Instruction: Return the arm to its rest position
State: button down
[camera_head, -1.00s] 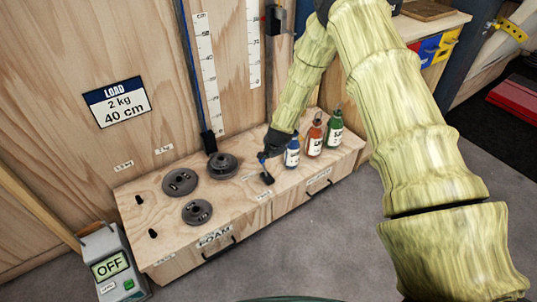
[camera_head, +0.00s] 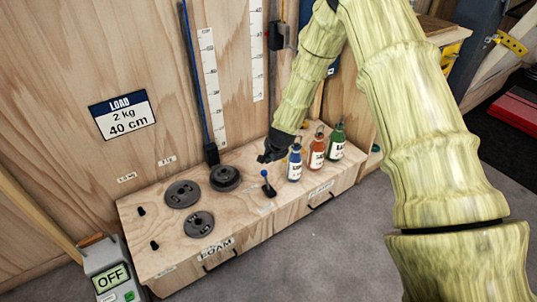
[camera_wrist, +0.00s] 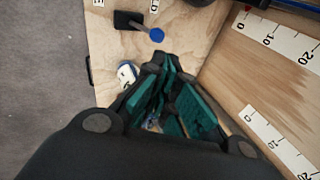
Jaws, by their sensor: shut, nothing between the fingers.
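My arm (camera_head: 410,120) comes in from the upper right of the head view and bends down towards the wooden bench. My gripper (camera_head: 266,158) is over the bench, just above and behind a small lever with a blue knob (camera_head: 265,173). The gripper is shut and holds nothing. In the wrist view my gripper (camera_wrist: 168,75) shows its teal finger pads, and the lever's blue knob (camera_wrist: 157,35) is beyond the fingertips, apart from them in the picture.
Blue (camera_head: 294,165), red (camera_head: 317,152) and green (camera_head: 337,142) bottles stand right of the gripper. Dark weight discs (camera_head: 182,194) lie on the bench (camera_head: 165,255) to the left. Rulers (camera_head: 212,85) line the wall behind. A box reading OFF (camera_head: 110,278) is at lower left.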

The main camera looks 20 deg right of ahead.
jog(key=s+a+f+n+g, duration=0.1)
jog(key=s+f+n, duration=0.1)
jog(key=s+f, duration=0.4)
jog(key=s+a+f+n+g, duration=0.1)
jog(key=s+f+n, duration=0.2)
jog(key=s, duration=0.6)
jog(key=s+a+f+n+g, duration=0.1)
jog(key=s+f+n, duration=0.1)
jog(key=s+f, duration=0.4)
jog(key=s+a+f+n+g, duration=0.1)
jog(key=s+n, duration=0.2)
jog(key=s, duration=0.8)
jog(key=s+a+f+n+g, duration=0.15)
jog(key=s+n, duration=0.25)
jog(key=s, duration=0.7)
jog(key=s+a+r+n, duration=0.1)
jog(key=s+r+n, duration=0.1)
jog(key=s, duration=0.6)
notch_tip(320, 180, up, 16)
jog(key=p, duration=1.7)
jog(key=shift+w+r, duration=0.2)
jog(key=shift+w, duration=0.2)
